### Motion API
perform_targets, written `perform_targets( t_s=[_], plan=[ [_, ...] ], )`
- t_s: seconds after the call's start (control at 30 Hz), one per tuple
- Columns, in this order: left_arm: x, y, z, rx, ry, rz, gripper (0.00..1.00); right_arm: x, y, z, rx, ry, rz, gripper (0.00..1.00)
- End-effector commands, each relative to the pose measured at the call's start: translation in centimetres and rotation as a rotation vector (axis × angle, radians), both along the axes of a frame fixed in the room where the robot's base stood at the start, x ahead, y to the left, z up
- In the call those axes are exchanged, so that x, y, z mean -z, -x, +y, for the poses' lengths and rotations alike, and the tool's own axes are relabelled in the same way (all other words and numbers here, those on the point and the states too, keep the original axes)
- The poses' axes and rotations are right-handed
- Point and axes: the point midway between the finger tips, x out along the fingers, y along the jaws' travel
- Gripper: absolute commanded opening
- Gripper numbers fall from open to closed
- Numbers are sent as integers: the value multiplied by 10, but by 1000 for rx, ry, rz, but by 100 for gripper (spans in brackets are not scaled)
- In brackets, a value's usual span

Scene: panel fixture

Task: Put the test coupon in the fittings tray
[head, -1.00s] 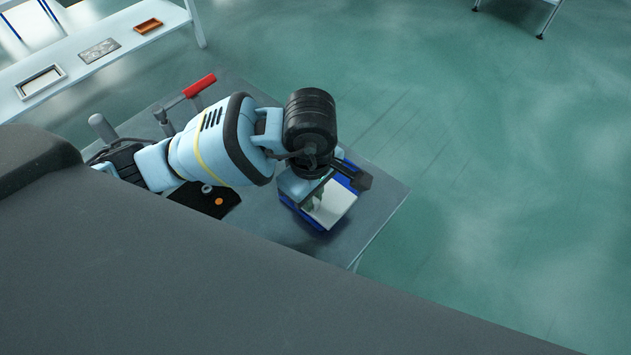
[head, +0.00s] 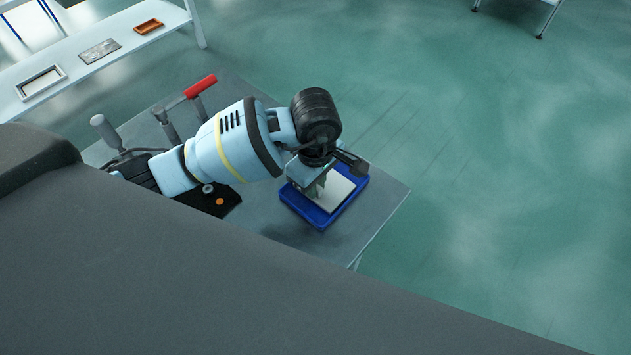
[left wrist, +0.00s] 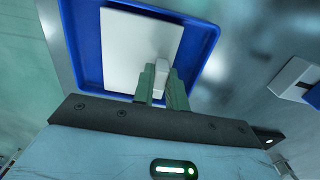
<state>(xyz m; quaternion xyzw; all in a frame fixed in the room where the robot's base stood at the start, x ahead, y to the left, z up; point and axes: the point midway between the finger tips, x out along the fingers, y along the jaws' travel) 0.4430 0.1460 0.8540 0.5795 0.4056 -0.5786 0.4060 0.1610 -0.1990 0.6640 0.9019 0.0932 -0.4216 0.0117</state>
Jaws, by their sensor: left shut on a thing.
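The test coupon, a white flat plate (head: 340,191) with a small raised grip block, is over the blue fittings tray (head: 320,221) near the table's right corner. In the left wrist view the coupon (left wrist: 125,50) lies within the outline of the tray (left wrist: 207,32), whose blue rim shows on several sides. My left gripper (head: 319,188) is above the tray, its green fingers (left wrist: 162,82) shut on the coupon's block. I cannot tell whether the plate touches the tray floor. The wrist hides part of the tray in the head view. My right gripper is not in view.
A red-handled clamp (head: 200,87) and a grey knobbed handle (head: 104,130) stand behind and left of my arm. A black plate with an orange dot (head: 219,202) lies left of the tray. A white shelf (head: 120,50) is at the back left.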

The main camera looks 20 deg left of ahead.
Motion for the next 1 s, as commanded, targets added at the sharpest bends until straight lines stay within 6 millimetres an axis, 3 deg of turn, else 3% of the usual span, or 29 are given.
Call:
perform_targets(
  t_s=[0.27,0.3,0.43,0.77,1.0],
  plan=[
    [3,0,0,0,0,-1,0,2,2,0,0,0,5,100],
    [3,0,0,0,0,-1,19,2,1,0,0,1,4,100],
    [2,0,0,0,0,-1,36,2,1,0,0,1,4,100],
    [-1,0,0,0,1,-2,36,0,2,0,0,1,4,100],
    [-33,-1,0,1,1,-6,36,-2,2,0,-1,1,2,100]
  ],
)
